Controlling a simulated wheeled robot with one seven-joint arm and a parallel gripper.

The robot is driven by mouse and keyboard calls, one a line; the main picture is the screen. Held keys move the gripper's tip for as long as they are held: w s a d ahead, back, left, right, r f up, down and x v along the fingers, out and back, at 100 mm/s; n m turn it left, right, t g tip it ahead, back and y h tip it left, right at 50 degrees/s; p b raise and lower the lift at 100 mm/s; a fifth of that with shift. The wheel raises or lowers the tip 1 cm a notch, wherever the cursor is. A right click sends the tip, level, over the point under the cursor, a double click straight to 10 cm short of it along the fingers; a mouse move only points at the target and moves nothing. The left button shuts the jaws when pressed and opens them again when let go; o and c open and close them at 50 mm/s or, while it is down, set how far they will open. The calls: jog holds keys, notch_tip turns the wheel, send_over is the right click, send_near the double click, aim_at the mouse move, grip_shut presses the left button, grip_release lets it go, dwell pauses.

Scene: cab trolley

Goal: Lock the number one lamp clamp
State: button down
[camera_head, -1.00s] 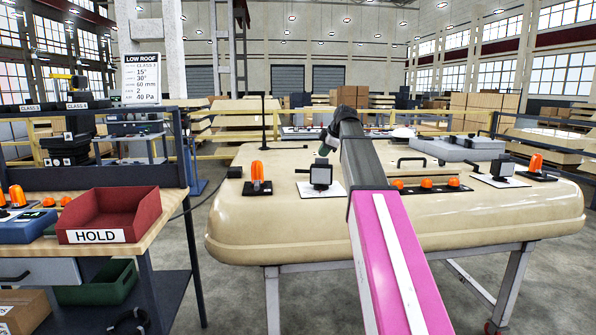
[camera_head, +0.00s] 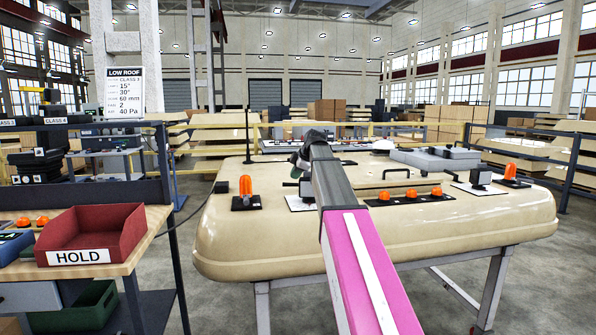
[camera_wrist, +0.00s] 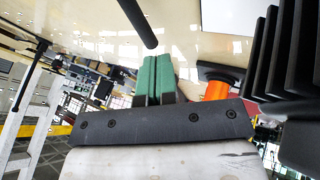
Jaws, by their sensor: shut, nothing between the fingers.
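The cream cab roof (camera_head: 375,231) carries an upright orange lamp (camera_head: 246,188) at left and another (camera_head: 510,172) at right. A dark block (camera_head: 304,188) on a white plate (camera_head: 301,204) is partly hidden behind my arm. I cannot tell which part is the number one clamp. My gripper (camera_head: 299,161) hangs over the roof, right of the left lamp. In the wrist view its green-padded fingers (camera_wrist: 157,64) are together and empty. An orange lamp part (camera_wrist: 216,90) shows just right of them, and a black rod (camera_wrist: 138,22) lies above them.
Several low orange lights on a black strip (camera_head: 411,197) and a bar handle (camera_head: 397,171) lie right of my arm. A grey raised unit (camera_head: 435,159) sits behind. A bench with a red HOLD bin (camera_head: 91,238) stands at left. Black ribbed fins (camera_wrist: 285,55) fill the wrist view's right.

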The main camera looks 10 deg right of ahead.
jog(key=shift+x, duration=2.6)
